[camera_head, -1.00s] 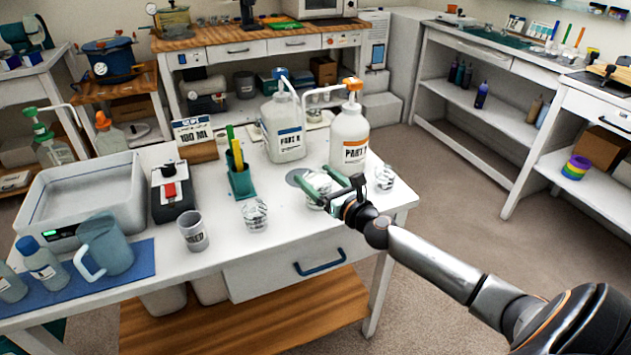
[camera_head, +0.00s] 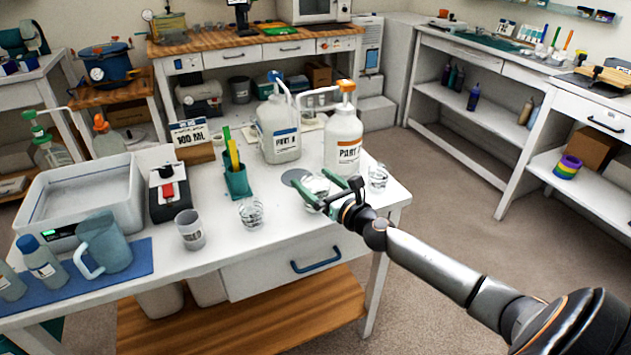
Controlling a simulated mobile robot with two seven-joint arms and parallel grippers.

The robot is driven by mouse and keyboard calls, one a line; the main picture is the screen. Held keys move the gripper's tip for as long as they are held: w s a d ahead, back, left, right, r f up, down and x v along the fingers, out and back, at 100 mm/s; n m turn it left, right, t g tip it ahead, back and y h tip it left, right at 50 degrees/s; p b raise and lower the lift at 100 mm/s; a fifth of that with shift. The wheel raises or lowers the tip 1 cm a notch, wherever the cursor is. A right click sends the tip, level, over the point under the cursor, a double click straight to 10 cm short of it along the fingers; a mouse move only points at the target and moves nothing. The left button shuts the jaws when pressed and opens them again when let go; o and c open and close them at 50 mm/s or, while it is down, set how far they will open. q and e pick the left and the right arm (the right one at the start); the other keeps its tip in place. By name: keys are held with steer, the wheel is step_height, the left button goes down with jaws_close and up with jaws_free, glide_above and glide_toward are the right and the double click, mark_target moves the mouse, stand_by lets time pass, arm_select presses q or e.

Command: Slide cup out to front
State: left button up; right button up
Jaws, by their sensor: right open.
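A clear cup (camera_head: 317,184) stands on the white table near the grey disc below the two pump bottles. My right gripper (camera_head: 324,191) is open, with its green fingers around or beside this cup; its near side is partly hidden by the gripper. A second clear cup (camera_head: 378,179) stands just right of the gripper. A third clear cup (camera_head: 250,212) stands to the left, near the table's front edge. My left gripper is not in view.
The PART A (camera_head: 278,130) and PART B (camera_head: 343,143) pump bottles stand behind the gripper. A green holder (camera_head: 237,183) with sticks and a grey cup (camera_head: 190,230) are to the left.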

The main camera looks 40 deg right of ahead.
steer(key=s+b, duration=0.1)
steer(key=s, duration=1.1)
steer(key=shift+s, duration=0.25)
stand_by(0.4)
